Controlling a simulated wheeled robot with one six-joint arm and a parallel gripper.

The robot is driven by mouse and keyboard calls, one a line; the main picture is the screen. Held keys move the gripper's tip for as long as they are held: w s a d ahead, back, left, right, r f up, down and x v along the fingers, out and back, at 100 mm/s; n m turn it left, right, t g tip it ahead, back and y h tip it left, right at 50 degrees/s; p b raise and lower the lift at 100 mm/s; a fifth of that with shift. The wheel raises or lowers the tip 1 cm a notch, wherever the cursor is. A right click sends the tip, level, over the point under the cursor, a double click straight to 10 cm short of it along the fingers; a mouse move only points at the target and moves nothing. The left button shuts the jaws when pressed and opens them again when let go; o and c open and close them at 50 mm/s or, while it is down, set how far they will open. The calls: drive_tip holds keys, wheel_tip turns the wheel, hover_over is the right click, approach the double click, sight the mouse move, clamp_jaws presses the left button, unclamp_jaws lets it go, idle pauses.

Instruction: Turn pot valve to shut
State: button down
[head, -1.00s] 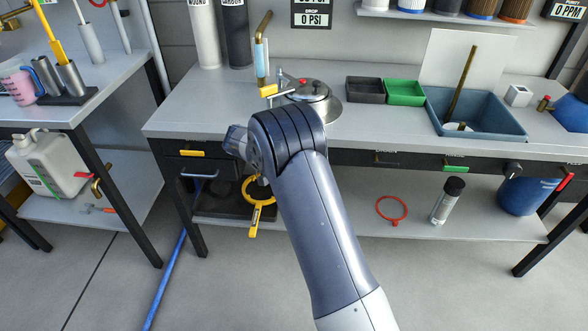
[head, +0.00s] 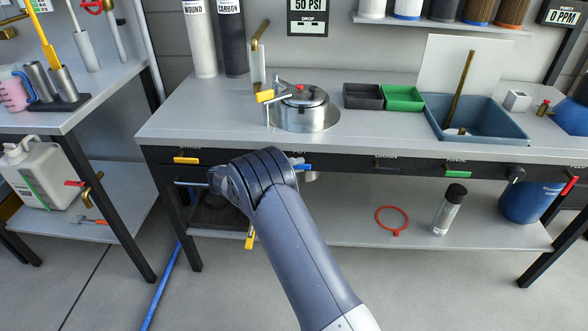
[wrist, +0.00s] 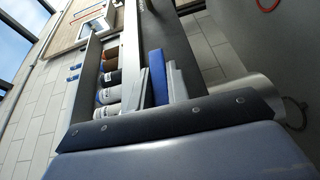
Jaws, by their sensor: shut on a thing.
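The steel pot (head: 303,117) stands on the bench with a yellow lever (head: 265,96) on its left side. On the panel below it, a blue valve handle (head: 303,167) shows just right of my arm's bent end. It lies roughly level. In the wrist view, a blue bar (wrist: 158,76), which looks like this handle, sits between my grey fingers. My gripper (wrist: 160,90) is shut on it. In the head view my arm hides most of the gripper and the valve body.
The panel also has yellow (head: 186,160), black (head: 386,165) and green (head: 455,168) handles. A blue tub (head: 480,125) and small trays (head: 364,97) stand on the bench. A red ring (head: 392,219) and a bottle (head: 449,210) are on the lower shelf.

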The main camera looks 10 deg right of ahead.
idle(0.4)
drive_tip(key=c, duration=1.4)
unclamp_jaws()
drive_tip(key=shift+o, duration=0.2)
drive_tip(key=shift+a, duration=0.15)
drive_tip(key=a, duration=1)
drive_tip(key=shift+s+a+p, duration=0.25)
drive_tip(key=shift+s+p, duration=0.05)
drive_tip(key=shift+s, duration=0.1)
drive_tip(key=d, duration=1.1)
drive_tip(key=shift+w+b, duration=0.4)
drive_tip(key=shift+a, duration=0.1)
